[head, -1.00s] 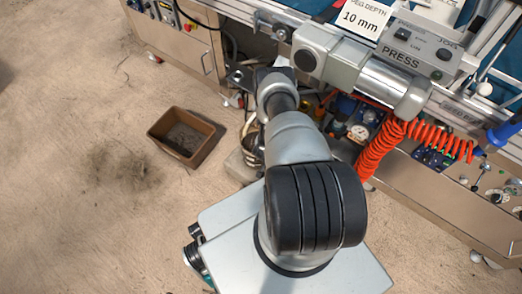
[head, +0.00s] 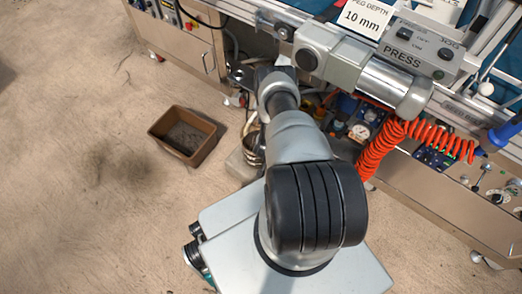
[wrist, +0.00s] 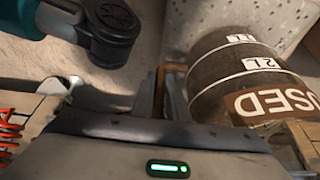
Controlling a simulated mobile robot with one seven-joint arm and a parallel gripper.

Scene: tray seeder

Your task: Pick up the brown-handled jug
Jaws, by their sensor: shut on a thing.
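The brown-handled jug (wrist: 240,75) is dark, rounded and banded, with white 1L and 2L marks and a brown USED label. It fills the right of the wrist view. My gripper (wrist: 164,92) is left of its body, with two dark fingers shut on the brown handle (wrist: 175,68). Only part of the jug (head: 253,147) shows in the head view, beside my arm, which hides the gripper there. I cannot tell whether the jug is clear of its support.
A brown open bin (head: 187,137) sits on the floor to the left. The machine bench with a PRESS box (head: 418,45) runs along the back. A red coiled hose (head: 375,152) hangs at the right. The floor at left is free.

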